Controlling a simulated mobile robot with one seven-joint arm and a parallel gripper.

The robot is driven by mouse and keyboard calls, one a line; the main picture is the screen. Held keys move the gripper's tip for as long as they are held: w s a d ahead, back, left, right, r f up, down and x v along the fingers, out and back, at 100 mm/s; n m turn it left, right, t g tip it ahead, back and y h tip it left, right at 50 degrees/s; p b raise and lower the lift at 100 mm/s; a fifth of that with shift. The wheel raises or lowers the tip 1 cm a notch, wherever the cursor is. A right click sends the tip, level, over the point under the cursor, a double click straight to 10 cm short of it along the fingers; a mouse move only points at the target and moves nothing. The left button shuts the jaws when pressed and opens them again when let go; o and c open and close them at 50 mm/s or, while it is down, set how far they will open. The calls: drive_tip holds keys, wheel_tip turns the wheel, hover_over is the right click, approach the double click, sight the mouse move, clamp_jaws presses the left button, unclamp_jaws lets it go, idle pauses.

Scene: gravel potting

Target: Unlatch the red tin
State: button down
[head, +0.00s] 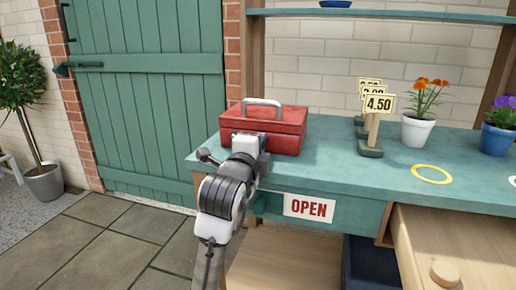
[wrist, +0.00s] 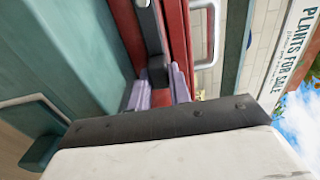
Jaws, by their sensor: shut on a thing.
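The red tin (head: 275,126) sits at the left end of the teal bench, its lid down and its light grey handle (head: 277,102) standing on top. In the wrist view, the tin's red front (wrist: 174,32) is close ahead. A dark grey latch (wrist: 150,28) runs along it, across the seam. My gripper (wrist: 159,90) is at the tin's front, its pale purple fingers closed on the end of the latch. In the head view, my arm and hand cover part of the tin's front, and the fingertips are hidden. I cannot tell whether the latch has lifted.
The teal bench (head: 335,165) has price signs (head: 376,107), a white flowerpot (head: 417,130), a blue pot (head: 496,139) and a yellow ring (head: 431,174) to the right. An OPEN sign (head: 308,207) is on its front. A drawer (head: 455,245) stands out at lower right.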

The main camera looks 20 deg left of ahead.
drive_tip(key=shift+f, duration=0.1)
idle(0.3)
drive_tip(key=c, duration=1.3)
unclamp_jaws()
drive_tip(key=shift+s, duration=0.1)
drive_tip(key=s, duration=1.3)
drive_tip(key=shift+s+a, duration=0.2)
drive_tip(key=shift+s, duration=0.15)
